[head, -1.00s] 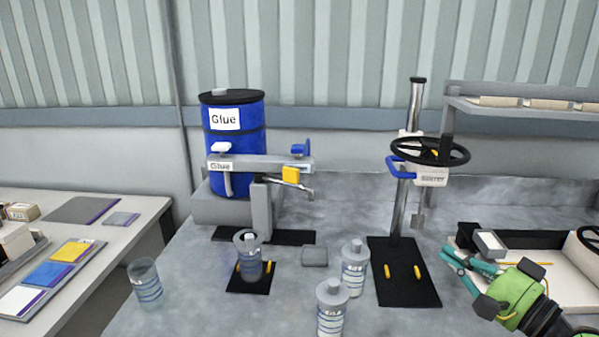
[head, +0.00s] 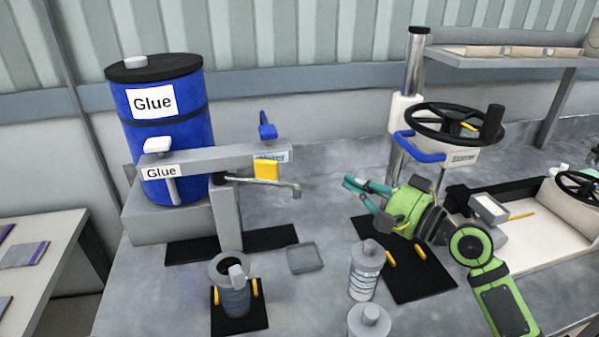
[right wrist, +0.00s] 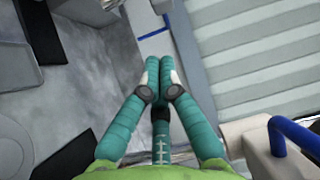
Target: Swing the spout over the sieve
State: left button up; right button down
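The metal spout (head: 262,183) sticks out to the right from under the grey glue arm, by a yellow block (head: 266,171). Its bent tip hangs over bare bench near a small grey square dish (head: 306,258). A cup (head: 235,298) with a dark ring-like top, perhaps the sieve, stands between yellow pegs on a black mat, left of and nearer than the spout tip. My right gripper (head: 358,187) is right of the spout tip, apart from it. In the right wrist view its teal fingertips (right wrist: 160,68) meet, with nothing visible between them. My left gripper is out of view.
A blue Glue drum (head: 165,128) stands behind the arm. Bottles (head: 366,272) stand on the near bench. A press with a black handwheel (head: 455,123) and blue lever (head: 415,147) rises behind my right gripper. A white tray (head: 545,225) lies at right.

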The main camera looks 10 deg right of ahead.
jog(key=p+x, duration=0.4)
jog(key=x, duration=0.6)
pick_arm(q)
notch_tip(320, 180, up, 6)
jog(key=p, duration=0.2)
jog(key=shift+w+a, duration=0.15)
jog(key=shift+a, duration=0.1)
pick_arm(e)
jog(key=s+a, duration=0.1)
jog(key=s+a+f, duration=0.1)
jog(key=s, duration=0.1)
jog(key=shift+a, duration=0.2)
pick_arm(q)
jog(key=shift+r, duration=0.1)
pick_arm(e)
jog(key=shift+s, duration=0.1)
